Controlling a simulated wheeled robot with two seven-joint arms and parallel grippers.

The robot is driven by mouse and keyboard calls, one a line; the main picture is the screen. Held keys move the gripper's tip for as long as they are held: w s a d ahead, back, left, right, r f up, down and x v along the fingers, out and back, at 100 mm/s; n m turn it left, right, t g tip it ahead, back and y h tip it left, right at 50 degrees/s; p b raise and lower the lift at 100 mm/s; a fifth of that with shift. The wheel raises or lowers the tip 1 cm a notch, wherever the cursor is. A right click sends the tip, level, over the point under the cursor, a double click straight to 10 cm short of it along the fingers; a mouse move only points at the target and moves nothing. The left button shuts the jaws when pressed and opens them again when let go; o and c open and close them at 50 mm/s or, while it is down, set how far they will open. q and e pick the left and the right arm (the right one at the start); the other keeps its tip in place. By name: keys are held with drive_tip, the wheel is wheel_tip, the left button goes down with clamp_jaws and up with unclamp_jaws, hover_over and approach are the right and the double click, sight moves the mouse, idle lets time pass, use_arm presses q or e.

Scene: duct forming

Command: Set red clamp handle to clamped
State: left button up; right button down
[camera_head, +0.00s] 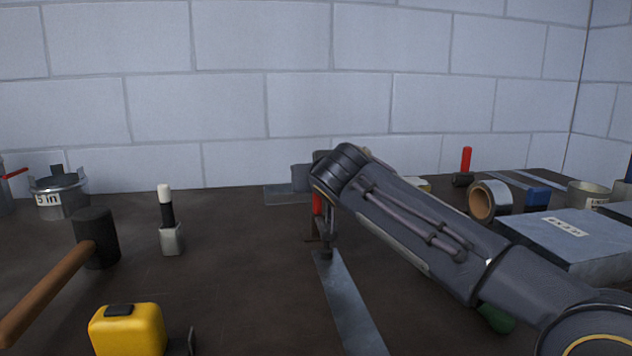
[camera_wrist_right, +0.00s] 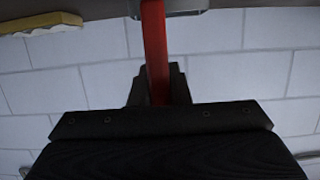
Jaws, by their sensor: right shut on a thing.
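The red clamp handle (camera_head: 317,204) shows as a short upright red piece behind the end of my right arm in the head view. In the right wrist view the red handle (camera_wrist_right: 155,45) runs from the top of the picture down between the dark fingers of my right gripper (camera_wrist_right: 157,92), which is shut on it. In the head view my arm hides most of the gripper and the handle's upper part. A dark clamp body (camera_head: 327,243) stands below the handle, at the far end of a flat metal strip (camera_head: 350,305). My left gripper is not in view.
A hammer (camera_head: 97,238), a yellow tape measure (camera_head: 128,328) and a marker (camera_head: 168,220) are on the left. A tape roll (camera_head: 490,200), another red handle (camera_head: 466,160) and a grey box (camera_head: 575,240) are on the right. The table between marker and strip is clear.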

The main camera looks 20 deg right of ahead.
drive_tip(key=c, duration=1.4)
unclamp_jaws()
drive_tip(key=shift+o, duration=0.2)
drive_tip(key=v, duration=0.7)
drive_tip(key=shift+s+r+p, duration=0.15)
drive_tip(key=shift+s+p, duration=0.15)
drive_tip(key=shift+s+a, duration=0.1)
